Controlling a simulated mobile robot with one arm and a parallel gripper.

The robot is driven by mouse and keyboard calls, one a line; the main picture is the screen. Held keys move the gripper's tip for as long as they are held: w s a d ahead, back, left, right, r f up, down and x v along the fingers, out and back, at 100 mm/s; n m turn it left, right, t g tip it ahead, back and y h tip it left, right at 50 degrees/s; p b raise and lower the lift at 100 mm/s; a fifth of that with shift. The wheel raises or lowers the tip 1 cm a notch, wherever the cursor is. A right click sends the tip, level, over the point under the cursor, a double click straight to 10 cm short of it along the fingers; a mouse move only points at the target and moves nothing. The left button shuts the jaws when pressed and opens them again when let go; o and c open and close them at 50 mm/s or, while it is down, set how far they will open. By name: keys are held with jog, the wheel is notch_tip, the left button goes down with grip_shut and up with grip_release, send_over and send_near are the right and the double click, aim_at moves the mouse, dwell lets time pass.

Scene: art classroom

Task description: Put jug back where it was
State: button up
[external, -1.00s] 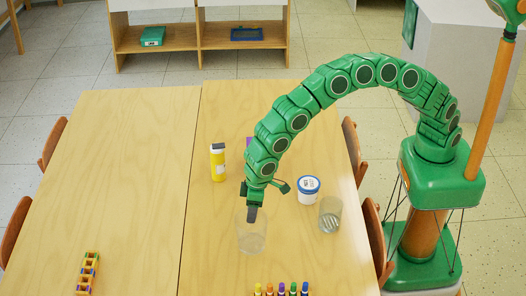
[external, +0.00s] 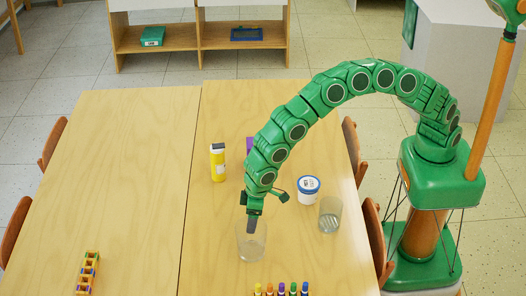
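A clear glass vessel, which I take to be the jug (external: 252,248), is at the front middle of the right-hand table. My gripper (external: 251,226) points down at its rim, with the dark fingers overlapping the near-top wall. The gripper looks shut on the jug's wall, though the fingers are small here. The jug is upright. I cannot tell whether its base touches the table. A second clear glass vessel (external: 330,215) stands upright to the right, apart from my gripper.
A white tub with a blue rim (external: 308,190) stands behind the second glass. A yellow bottle (external: 217,163) and a purple item (external: 250,145) are farther back. Several markers (external: 281,290) stand at the front edge. The left table (external: 120,180) is mostly clear, with a colourful rack (external: 87,272).

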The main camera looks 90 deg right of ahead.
notch_tip(320, 180, up, 12)
jog(key=s, duration=0.1)
jog(key=shift+s+d, duration=0.25)
jog(key=shift+s, duration=0.15)
dwell(0.3)
jog(key=shift+r, duration=0.1)
jog(key=s+d+r+n+g, duration=0.1)
jog(key=s+d+r, duration=0.65)
jog(key=s, duration=0.35)
jog(key=s+d+r+g, duration=0.1)
jog(key=s+d+r, duration=0.5)
jog(key=s+d, duration=0.65)
jog(key=s, duration=0.7)
jog(key=s+d+g, duration=0.1)
jog(key=s+d, duration=0.3)
jog(key=s, duration=0.6)
jog(key=s+d, duration=0.4)
jog(key=s, duration=0.6)
jog(key=shift+d+g, duration=0.15)
jog(key=shift+g, duration=0.15)
